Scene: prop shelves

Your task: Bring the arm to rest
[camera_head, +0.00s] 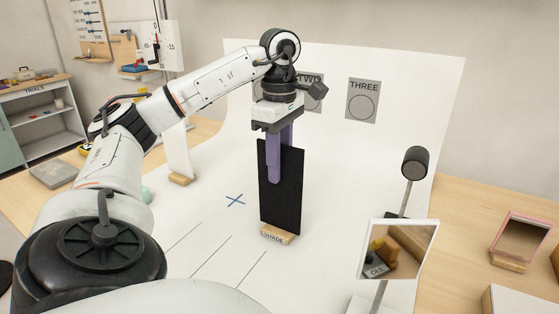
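My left gripper (279,160) hangs down at the top of an upright black panel (284,205). The panel stands on a wooden foot marked SHADE (277,236) on the white sheet. One purple finger lies in front of the panel. The other shows above its top edge and is hidden lower down behind it. I cannot tell whether the fingers press on the panel or stand apart from it. My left arm reaches in from the lower left. My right gripper is not in view.
A blue cross (236,201) marks the white sheet (340,180) left of the panel. A black lamp-like head on a stand (414,163) and a tilted mirror (398,250) stand to the right. A pink-framed piece (523,236) is farther right. Cards hang behind, one marked THREE (363,100).

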